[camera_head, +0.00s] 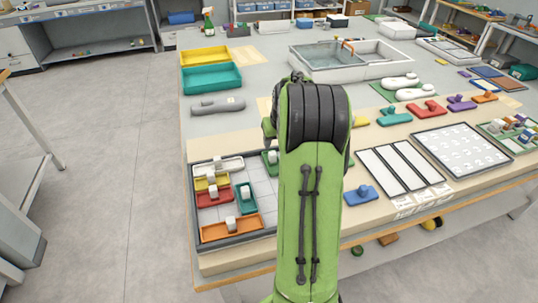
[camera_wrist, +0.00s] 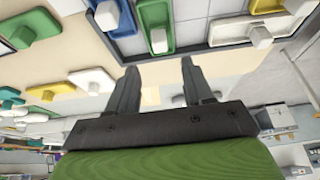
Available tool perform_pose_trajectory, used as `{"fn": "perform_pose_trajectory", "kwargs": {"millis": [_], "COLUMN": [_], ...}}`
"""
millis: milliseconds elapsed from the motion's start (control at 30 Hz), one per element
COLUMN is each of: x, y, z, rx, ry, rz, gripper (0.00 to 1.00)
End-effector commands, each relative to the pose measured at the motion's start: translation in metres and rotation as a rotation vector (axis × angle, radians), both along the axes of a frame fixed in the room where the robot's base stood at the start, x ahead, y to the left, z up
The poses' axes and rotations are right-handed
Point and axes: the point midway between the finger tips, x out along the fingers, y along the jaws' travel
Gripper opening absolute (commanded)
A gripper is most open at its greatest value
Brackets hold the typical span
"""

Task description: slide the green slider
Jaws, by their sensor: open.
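The green slider (camera_wrist: 154,14) is a green oblong piece with a white knob (camera_wrist: 158,40), near the top middle of the wrist view. In the head view the green slider (camera_head: 267,168) shows only in part at the right side of the slider tray (camera_head: 236,239); my arm hides the rest. My gripper (camera_wrist: 157,66) is open and empty. Its two fingers point toward the slider's white knob, which appears beyond the fingertips and between them, apart from both. The gripper's fingers are hidden behind my arm in the head view.
White, yellow, red, teal and orange (camera_head: 231,229) sliders with white knobs share the tray. A blue knobbed piece (camera_head: 361,195) and a panel with white strips (camera_head: 400,168) lie to the right. Yellow (camera_head: 204,56) and teal (camera_head: 211,78) bins stand behind.

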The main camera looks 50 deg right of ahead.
Motion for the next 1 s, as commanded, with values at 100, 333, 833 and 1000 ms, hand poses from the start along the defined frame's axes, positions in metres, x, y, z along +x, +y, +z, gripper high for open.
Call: {"fn": "perform_pose_trajectory", "kwargs": {"millis": [100, 333, 833, 1000], "x": [0.01, 0.026, 0.03, 0.03], "y": [-0.005, -0.014, -0.016, -0.016], "z": [-0.032, -0.074, -0.083, -0.083], "rx": [0.003, 0.001, -0.001, -0.001], "ry": [0.003, 0.001, -0.001, -0.001], "rz": [0.002, 0.001, 0.001, 0.001], "gripper": [0.51, 0.51, 0.33, 0.07]}}
